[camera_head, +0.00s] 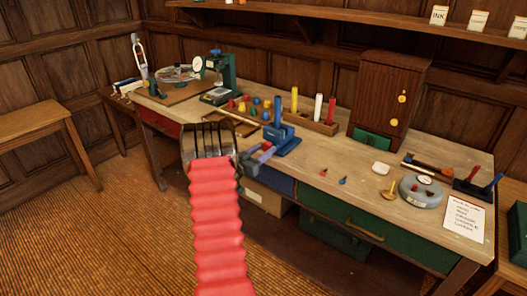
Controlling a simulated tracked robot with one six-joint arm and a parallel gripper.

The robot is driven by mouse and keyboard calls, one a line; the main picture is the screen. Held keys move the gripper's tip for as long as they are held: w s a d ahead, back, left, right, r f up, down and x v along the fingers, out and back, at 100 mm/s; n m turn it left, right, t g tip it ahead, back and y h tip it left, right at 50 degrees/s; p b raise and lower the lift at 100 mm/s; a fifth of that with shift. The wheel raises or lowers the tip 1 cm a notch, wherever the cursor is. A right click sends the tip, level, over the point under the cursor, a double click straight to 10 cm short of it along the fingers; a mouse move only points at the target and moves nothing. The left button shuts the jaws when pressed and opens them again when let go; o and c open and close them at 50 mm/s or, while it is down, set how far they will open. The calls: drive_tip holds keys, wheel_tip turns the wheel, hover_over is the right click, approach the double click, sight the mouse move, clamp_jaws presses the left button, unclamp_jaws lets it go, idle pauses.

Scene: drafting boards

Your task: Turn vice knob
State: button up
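A blue vice (284,142) stands at the front edge of the wooden workbench, left of its middle. A greyish-purple part (258,158) juts from it toward the front left, with a small reddish piece near it. I cannot make out for certain which part is the knob. My gripper (211,140), at the end of my red ribbed arm, is just left of the vice in the picture and overlaps the bench's front edge. It appears apart from the vice, with a narrow gap between. Its fingertips face away, so their opening is unclear.
Coloured pieces (252,106) and a wooden tray lie behind my gripper. A rack of coloured cylinders (310,122) and a brown cabinet (388,95) stand at the back. A grey round device (421,192) sits at the right. A wooden bench (38,122) is at left; floor there is clear.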

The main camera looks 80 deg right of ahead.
drive_tip(key=c, duration=0.6)
drive_tip(key=shift+a, duration=0.2)
drive_tip(key=shift+c, duration=0.4)
drive_tip(key=shift+d, duration=0.1)
drive_tip(key=shift+d+n, duration=0.1)
drive_tip(key=shift+n, duration=0.3)
